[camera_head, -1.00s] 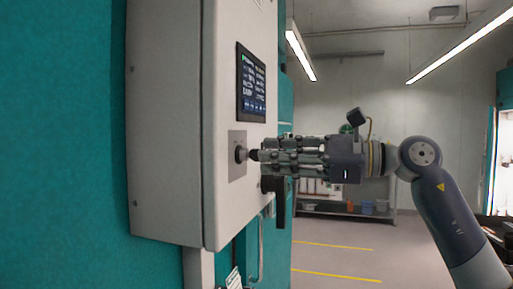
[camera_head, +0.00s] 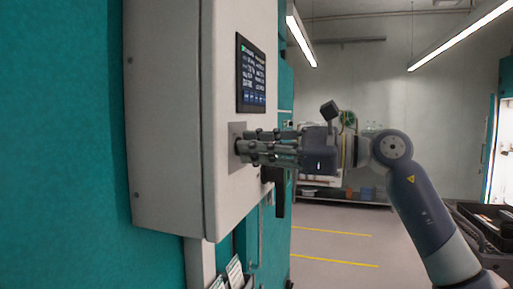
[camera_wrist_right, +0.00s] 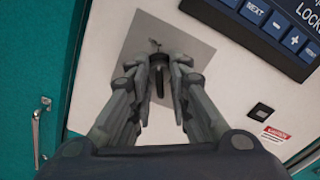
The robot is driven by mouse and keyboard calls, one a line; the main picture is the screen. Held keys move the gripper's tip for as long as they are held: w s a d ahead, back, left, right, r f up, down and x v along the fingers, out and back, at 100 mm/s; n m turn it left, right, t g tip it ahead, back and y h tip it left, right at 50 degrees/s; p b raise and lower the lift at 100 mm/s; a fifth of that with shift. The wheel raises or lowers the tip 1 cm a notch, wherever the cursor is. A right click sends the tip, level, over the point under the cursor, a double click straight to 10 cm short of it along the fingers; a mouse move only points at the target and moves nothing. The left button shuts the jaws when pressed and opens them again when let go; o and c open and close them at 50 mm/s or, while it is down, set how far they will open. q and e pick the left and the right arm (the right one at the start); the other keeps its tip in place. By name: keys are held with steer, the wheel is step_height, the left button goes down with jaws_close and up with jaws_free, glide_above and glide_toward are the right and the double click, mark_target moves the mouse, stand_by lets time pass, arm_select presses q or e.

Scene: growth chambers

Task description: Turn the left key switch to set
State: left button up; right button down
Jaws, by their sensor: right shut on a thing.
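The key switch (camera_wrist_right: 158,62) sits on a grey square plate on the white control box, and its plate also shows in the head view (camera_head: 236,165). My right gripper (camera_head: 243,148) reaches it from the right, with its fingertips at the plate. In the right wrist view the fingers (camera_wrist_right: 158,78) are shut around the dark key switch, one on each side. The fingers hide most of the switch, so I cannot tell which position it points to. My left gripper is not in view.
The white control box (camera_head: 165,120) carries a dark display (camera_head: 251,75) above the switch. The wrist view shows buttons (camera_wrist_right: 275,25), a small black socket (camera_wrist_right: 260,112) and a red warning label (camera_wrist_right: 275,135). A shelf (camera_head: 345,200) stands behind; the floor there is clear.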

steer(key=m, duration=0.5)
steer(key=shift+m+p, duration=0.3)
steer(key=shift+m, duration=0.1)
steer(key=m+p, duration=0.1)
steer(key=m, duration=0.5)
stand_by(0.4)
steer(key=c, duration=1.8)
jaws_free()
steer(key=v, duration=1.2)
